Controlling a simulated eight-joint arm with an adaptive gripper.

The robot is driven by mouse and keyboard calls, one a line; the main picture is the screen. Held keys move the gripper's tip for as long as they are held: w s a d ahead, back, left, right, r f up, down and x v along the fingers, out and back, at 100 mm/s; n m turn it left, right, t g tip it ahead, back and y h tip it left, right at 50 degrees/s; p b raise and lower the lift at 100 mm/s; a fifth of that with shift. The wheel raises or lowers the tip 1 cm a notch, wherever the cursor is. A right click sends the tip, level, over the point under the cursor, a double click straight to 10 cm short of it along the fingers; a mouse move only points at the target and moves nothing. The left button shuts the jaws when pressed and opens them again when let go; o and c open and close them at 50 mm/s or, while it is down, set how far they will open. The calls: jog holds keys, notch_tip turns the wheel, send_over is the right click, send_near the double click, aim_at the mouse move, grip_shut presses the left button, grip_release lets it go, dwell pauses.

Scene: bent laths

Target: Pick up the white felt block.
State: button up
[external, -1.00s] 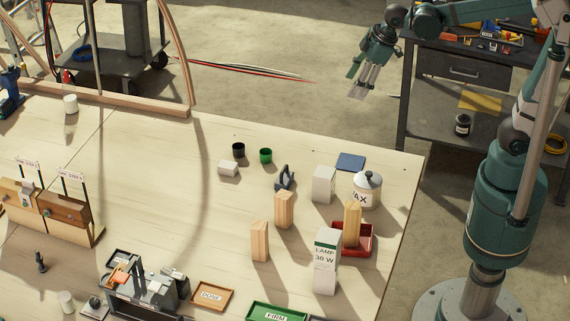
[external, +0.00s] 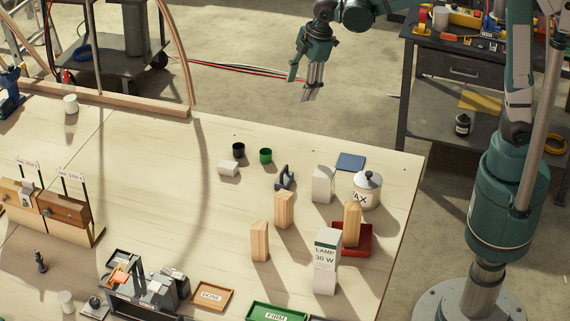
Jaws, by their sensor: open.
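A small white block (external: 228,168), which looks like the white felt block, lies on the pale wooden table near its back middle, left of a black cup and a green cup. My gripper (external: 304,88) is in the air beyond the table's back edge, up and to the right of the block. Its fingers point down, it is open, and nothing shows between them. It is well apart from the block.
The black cup (external: 239,150) and green cup (external: 265,155) stand close to the block. The table left of the block is clear.

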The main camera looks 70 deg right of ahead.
jog(key=w+a+f+n+g+p, duration=0.1)
jog(key=w+a+f+n+p, duration=0.1)
jog(key=w+a+f, duration=0.3)
jog(key=w+a+f+n+p, duration=0.1)
jog(key=w+a+f+n, duration=0.15)
jog(key=w, duration=0.45)
jog(key=n+g+p, duration=0.2)
jog(key=n+p, duration=0.1)
send_over(228, 164)
jog(key=shift+h, duration=0.3)
jog(key=f, duration=0.9)
jog(key=shift+d+f, duration=0.2)
jog(key=shift+d, duration=0.05)
jog(key=shift+w+a+f, duration=0.15)
jog(key=shift+a+f, duration=0.05)
jog(key=shift+f, duration=0.25)
jog(key=shift+f, duration=0.1)
jog(key=shift+f, duration=1.2)
jog(key=shift+f, duration=0.1)
jog(key=shift+a+f, duration=0.1)
jog(key=shift+f, duration=2.4)
